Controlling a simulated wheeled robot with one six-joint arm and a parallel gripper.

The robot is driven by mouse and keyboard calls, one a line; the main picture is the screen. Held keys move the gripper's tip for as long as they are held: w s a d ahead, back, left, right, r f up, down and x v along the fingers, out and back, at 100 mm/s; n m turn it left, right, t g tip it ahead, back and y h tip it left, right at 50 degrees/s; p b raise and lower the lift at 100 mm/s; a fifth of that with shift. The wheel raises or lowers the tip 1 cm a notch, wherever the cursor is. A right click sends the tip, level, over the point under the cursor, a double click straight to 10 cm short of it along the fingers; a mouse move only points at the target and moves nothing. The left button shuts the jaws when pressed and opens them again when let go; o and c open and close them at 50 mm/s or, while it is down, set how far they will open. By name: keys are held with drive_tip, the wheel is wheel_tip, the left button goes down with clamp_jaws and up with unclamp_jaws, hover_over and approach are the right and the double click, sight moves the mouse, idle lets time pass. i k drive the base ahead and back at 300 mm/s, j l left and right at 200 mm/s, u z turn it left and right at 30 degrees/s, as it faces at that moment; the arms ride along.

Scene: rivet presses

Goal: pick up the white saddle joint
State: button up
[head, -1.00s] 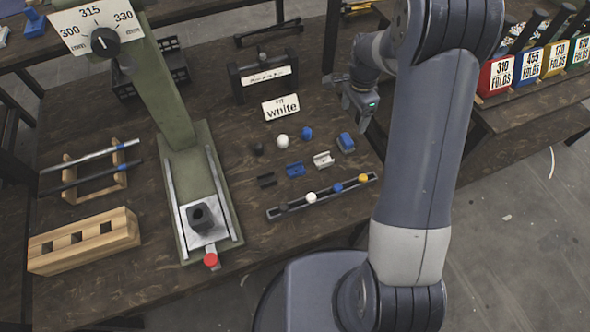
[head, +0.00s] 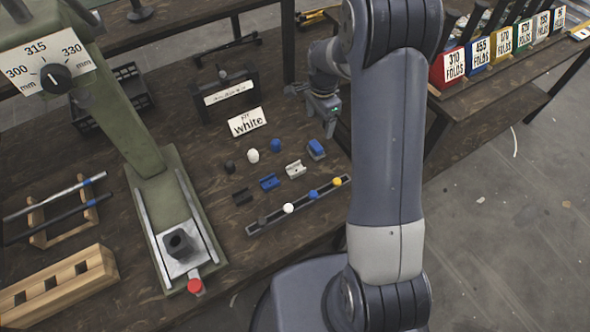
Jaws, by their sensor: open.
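The white saddle joint (head: 295,169) is a small white channel-shaped piece lying on the dark wooden bench, right of a blue one (head: 269,182) and a black one (head: 242,196) in the same row. My gripper (head: 328,128) is open, above the bench's right side, up and to the right of the white saddle joint in the picture and apart from it. Nothing shows between its fingers. A card reading "white" (head: 247,122) stands behind the small parts.
A rail with coloured balls (head: 300,205) lies in front. The green press (head: 157,205) stands left. Labelled folders (head: 497,50) stand on the right bench.

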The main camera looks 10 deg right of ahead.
sight(296, 168)
drive_tip(key=l+u, duration=0.35)
drive_tip(key=l, duration=0.2)
drive_tip(key=l+u, duration=0.4)
drive_tip(key=l, duration=0.15)
drive_tip(key=i, duration=0.05)
